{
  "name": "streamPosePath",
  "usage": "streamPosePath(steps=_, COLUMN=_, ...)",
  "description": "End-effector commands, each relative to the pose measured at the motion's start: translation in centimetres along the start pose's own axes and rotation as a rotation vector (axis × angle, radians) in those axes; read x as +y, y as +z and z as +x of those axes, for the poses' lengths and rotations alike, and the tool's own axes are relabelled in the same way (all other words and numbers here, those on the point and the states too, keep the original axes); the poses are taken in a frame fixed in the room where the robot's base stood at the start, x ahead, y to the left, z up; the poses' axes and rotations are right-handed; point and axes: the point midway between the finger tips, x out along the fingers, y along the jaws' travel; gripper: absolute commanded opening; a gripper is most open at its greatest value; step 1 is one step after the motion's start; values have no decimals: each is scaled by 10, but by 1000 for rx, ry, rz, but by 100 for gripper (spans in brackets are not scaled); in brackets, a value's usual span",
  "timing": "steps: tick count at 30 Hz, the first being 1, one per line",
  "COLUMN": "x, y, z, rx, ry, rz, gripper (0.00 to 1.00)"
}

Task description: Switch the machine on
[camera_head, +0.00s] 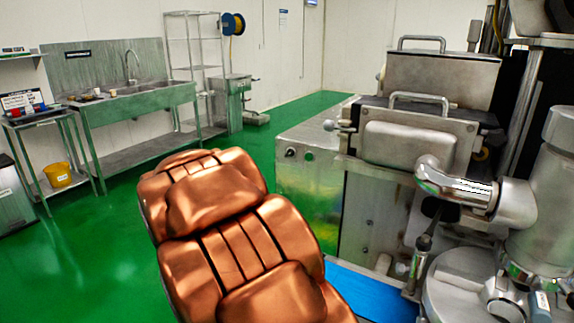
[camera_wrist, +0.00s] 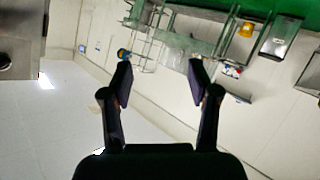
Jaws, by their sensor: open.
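The steel encrusting machine (camera_head: 318,190) stands on the right in the head view. Two small round controls sit on the upper part of its left panel: a dark one (camera_head: 290,152) and a green one (camera_head: 309,155). I cannot tell their settings. My copper-coloured arm fills the lower middle of the head view, left of the machine. My gripper (camera_wrist: 160,82) shows only in the wrist view, with its two dark fingers apart and nothing between them.
A steel sink bench (camera_head: 140,100), a wire rack (camera_head: 190,50) and a small table with a yellow bucket (camera_head: 58,174) stand at the left and back. The green floor (camera_head: 105,225) between them and the machine is clear. A blue belt (camera_head: 370,290) lies at the machine's front.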

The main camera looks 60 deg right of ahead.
Motion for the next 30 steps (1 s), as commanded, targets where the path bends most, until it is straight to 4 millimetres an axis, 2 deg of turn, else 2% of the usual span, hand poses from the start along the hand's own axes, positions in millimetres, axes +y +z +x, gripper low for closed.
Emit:
streamPosePath(steps=1, x=20, y=7, z=15, rx=29, ry=72, rz=-13, gripper=60)
streamPosePath(steps=6, x=96, y=8, z=38, rx=143, ry=330, rz=-85, gripper=60)
streamPosePath(steps=9, x=138, y=10, z=41, rx=197, ry=481, rz=-141, gripper=60)
streamPosePath(steps=13, x=180, y=14, z=37, rx=242, ry=645, rz=-214, gripper=60)
streamPosePath(steps=18, x=211, y=16, z=27, rx=277, ry=778, rz=-278, gripper=60)
streamPosePath(steps=22, x=219, y=16, z=26, rx=283, ry=813, rz=-297, gripper=60)
streamPosePath(steps=30, x=239, y=6, z=42, rx=284, ry=818, rz=-301, gripper=60)
